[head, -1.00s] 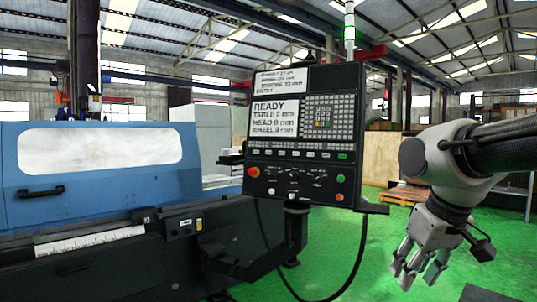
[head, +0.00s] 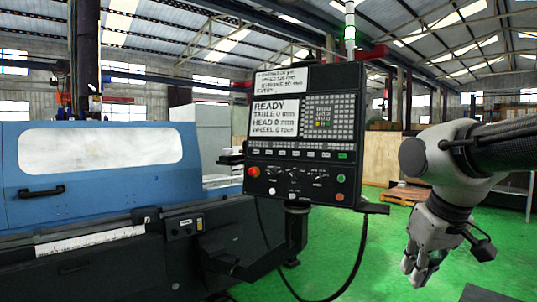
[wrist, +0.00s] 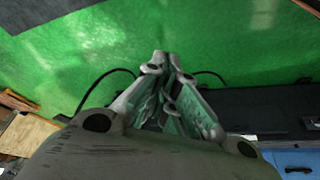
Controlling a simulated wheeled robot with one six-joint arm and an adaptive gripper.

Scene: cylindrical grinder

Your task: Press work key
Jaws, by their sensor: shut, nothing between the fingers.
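The control panel (head: 262,178) is a dark upright box on an arm in front of the grinder. Its screen (head: 275,117) reads READY, with table, head and wheel at 0. A key grid (head: 328,117) is right of the screen, and a row of small keys (head: 297,153) runs below it. The key labels are too small to read, so I cannot tell which is the work key. My gripper (head: 413,280) is shut and empty, pointing down, to the right of the panel and apart from it. Its closed fingers (wrist: 168,75) show in the wrist view.
A red-yellow knob (head: 253,172) and green and red buttons (head: 341,179) sit low on the panel. A black cable (head: 362,250) hangs below it. The blue grinder door (head: 100,185) is at left. Green floor is open around my gripper.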

